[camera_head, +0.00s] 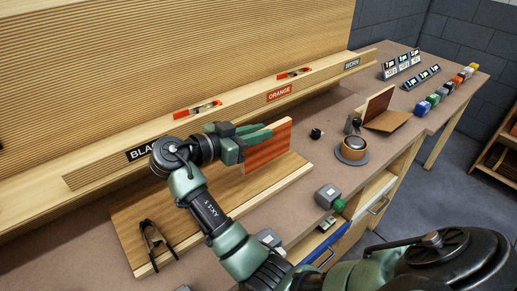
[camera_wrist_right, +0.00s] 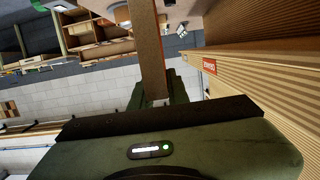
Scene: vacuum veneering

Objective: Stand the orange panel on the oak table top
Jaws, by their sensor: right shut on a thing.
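The orange panel (camera_head: 268,150), a red-orange wood-grained board, is upright over the oak table top (camera_head: 200,210). My right gripper (camera_head: 250,138) is shut on its upper part. The panel's lower edge is at or just above the oak surface; I cannot tell whether it touches. In the right wrist view the panel (camera_wrist_right: 148,50) shows nearly edge-on, running up from between the fingers. The oak table top is a flat light-brown board lying on the workbench. My left gripper is out of view.
A black spring clamp (camera_head: 155,240) stands on the oak board's near left part. A long wooden rail behind carries the ORANGE label (camera_head: 280,92) and the black label (camera_head: 150,150). A round cup-like pot (camera_head: 354,148) and a brown panel (camera_head: 378,103) stand to the right.

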